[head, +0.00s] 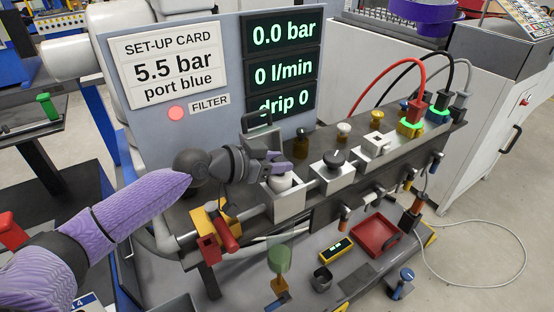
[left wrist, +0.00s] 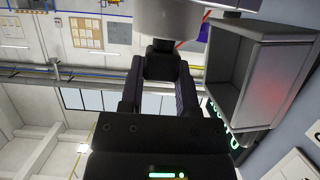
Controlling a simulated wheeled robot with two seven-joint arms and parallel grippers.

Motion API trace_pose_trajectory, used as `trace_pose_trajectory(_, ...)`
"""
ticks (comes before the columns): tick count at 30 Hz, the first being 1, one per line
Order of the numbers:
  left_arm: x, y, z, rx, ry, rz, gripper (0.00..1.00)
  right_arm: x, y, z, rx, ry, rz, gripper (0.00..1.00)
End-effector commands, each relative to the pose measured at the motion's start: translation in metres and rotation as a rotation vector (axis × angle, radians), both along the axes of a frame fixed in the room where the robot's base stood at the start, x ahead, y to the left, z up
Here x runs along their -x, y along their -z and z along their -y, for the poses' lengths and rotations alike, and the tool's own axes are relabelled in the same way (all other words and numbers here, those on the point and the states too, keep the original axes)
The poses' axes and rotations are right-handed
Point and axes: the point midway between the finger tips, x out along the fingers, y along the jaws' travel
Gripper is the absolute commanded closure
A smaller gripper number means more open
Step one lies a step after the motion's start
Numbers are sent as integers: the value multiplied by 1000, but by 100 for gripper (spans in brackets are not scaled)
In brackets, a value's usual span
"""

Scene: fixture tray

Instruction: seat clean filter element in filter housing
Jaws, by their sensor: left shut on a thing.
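My left gripper (head: 283,163) reaches in from the left and is shut on a white filter element (head: 283,181). The element is at the mouth of the grey, box-shaped filter housing (head: 290,204); its lower part is hidden by the housing walls, so I cannot tell how deep it is. In the left wrist view, the fingers (left wrist: 160,65) close on the dark stub of the pale element (left wrist: 170,18). The raised, hollow grey housing lid (left wrist: 262,75) stands beside them; it also shows in the head view (head: 257,121). My right gripper is not in view.
Behind stands a panel (head: 230,60) with displays reading 0.0 bar, 0 l/min and drip 0, and a lit red FILTER lamp (head: 176,113). Valve blocks (head: 333,174) line the rail to the right. A red tray (head: 377,236) and a green cylinder (head: 279,258) are below.

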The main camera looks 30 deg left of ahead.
Motion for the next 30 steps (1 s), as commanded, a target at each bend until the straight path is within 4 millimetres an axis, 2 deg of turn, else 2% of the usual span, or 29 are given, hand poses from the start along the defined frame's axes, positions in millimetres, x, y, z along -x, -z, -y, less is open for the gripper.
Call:
trace_pose_trajectory(10,0,10,0,0,0,0,100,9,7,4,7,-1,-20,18)
trace_pose_trajectory(11,0,10,0,0,0,0,58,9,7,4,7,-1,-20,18)
trace_pose_trajectory(15,0,9,0,0,0,0,28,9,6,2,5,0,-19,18)
trace_pose_trajectory(17,0,9,0,0,0,0,19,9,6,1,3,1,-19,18)
trace_pose_trajectory(24,0,6,0,0,0,0,19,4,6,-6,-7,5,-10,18)
trace_pose_trajectory(26,0,-4,0,-1,1,3,19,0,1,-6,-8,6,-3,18)
trace_pose_trajectory(30,0,-43,0,-1,0,6,19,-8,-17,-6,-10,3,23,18)
